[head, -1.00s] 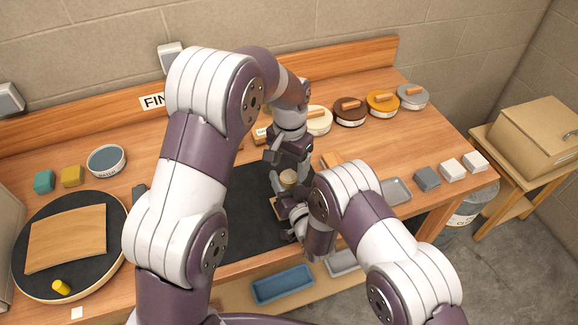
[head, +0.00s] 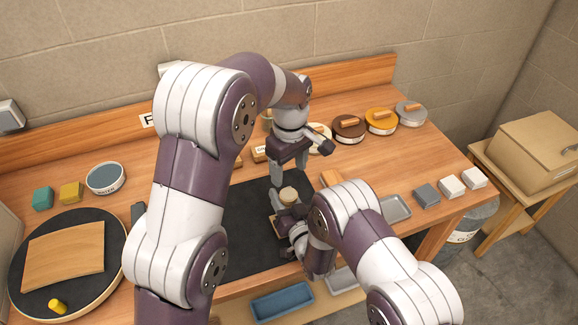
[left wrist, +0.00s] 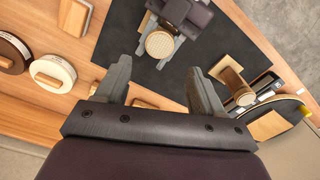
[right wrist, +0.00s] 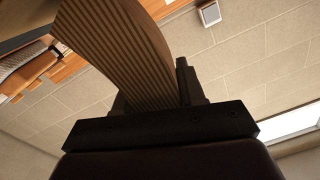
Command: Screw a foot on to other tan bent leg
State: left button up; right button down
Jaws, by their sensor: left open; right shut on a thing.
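My right gripper (head: 290,222) is shut on a tan bent leg, whose ribbed, layered side (right wrist: 120,50) fills much of the right wrist view. A round tan foot (head: 288,193) sits at the leg's upper end; it also shows in the left wrist view (left wrist: 160,44). I cannot tell how tightly it is seated. My left gripper (head: 290,172) is open above the foot, pointing down. In the left wrist view its fingers are apart and empty, with the foot beyond their tips.
A dark mat (head: 240,225) lies below the grippers. Round lidded tins (head: 349,128) line the back right. A turntable (head: 25,290) with a curved wood panel (head: 65,255) is at left.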

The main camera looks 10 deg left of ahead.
aim_at(288, 194)
pick_arm(q)
notch_tip(288, 194, down, 8)
jog(key=shift+f, duration=0.1)
dwell(0.4)
jog(key=c, duration=1.1)
jog(key=m, duration=0.4)
jog(key=shift+a+m, duration=0.1)
jog(key=shift+m, duration=0.2)
jog(key=m, duration=0.8)
jog(key=shift+m, duration=0.3)
